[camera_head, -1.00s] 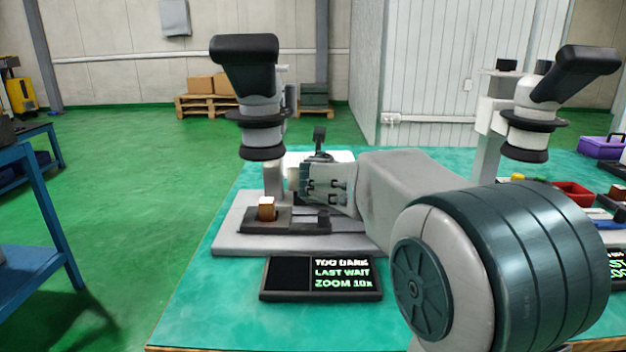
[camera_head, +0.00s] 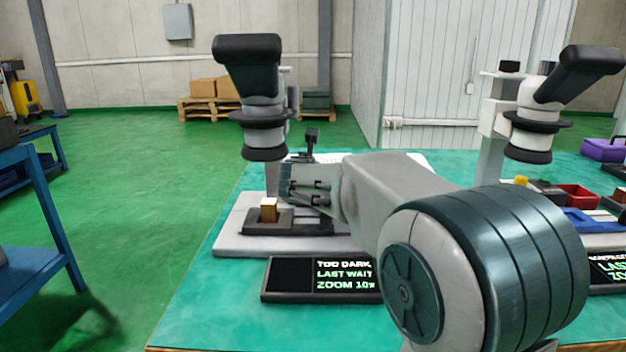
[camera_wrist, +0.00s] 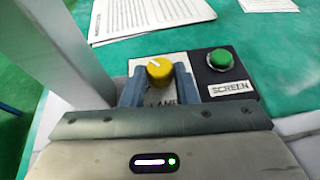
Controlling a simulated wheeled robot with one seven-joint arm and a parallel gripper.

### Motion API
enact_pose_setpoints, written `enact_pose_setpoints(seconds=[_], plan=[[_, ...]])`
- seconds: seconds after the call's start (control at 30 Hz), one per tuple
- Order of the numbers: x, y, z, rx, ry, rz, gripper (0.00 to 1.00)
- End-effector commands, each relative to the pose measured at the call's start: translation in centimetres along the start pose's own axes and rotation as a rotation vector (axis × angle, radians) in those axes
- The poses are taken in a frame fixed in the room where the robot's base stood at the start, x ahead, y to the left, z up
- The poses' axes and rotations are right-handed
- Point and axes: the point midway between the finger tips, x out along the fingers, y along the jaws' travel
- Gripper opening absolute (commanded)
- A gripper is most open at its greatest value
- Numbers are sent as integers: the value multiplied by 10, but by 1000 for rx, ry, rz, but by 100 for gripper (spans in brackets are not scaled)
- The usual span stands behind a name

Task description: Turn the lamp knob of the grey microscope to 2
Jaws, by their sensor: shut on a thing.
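The grey microscope (camera_head: 265,115) stands on the left of the bench, with a black eyepiece head and a flat grey base (camera_head: 228,243). My gripper (camera_wrist: 158,80) is at the far side of its base. In the wrist view its two blue-grey fingers are shut on the yellow lamp knob (camera_wrist: 159,73), one on each side. The knob's white pointer mark points up and slightly left in that view. The lettering below the knob is partly hidden, and I can read no scale numbers. My arm hides the knob in the head view.
A green button (camera_wrist: 220,59) marked SCREEN sits right of the knob. A display (camera_head: 290,279) before the microscope reads TOO DARK, LAST WAIT, ZOOM 10x. A brown-and-white block (camera_head: 269,210) is on the stage. A second microscope (camera_head: 535,110) stands right. Printed sheets (camera_wrist: 150,15) lie behind.

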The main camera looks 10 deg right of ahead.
Motion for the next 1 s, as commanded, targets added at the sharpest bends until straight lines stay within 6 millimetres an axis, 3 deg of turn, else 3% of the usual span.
enact_pose_setpoints(seconds=[0.07, 0.1, 0.17, 0.57, 0.77, 1.0], plan=[[0, -1, 3, 1, -5, 0, 4], [0, -1, 3, 1, -5, 0, 35], [0, -1, 3, 1, -5, 0, 49], [-8, 1, 2, 0, -2, 3, 49], [-42, 0, 5, 0, -4, 2, 49], [-94, -1, 6, 1, -5, 2, 49]])
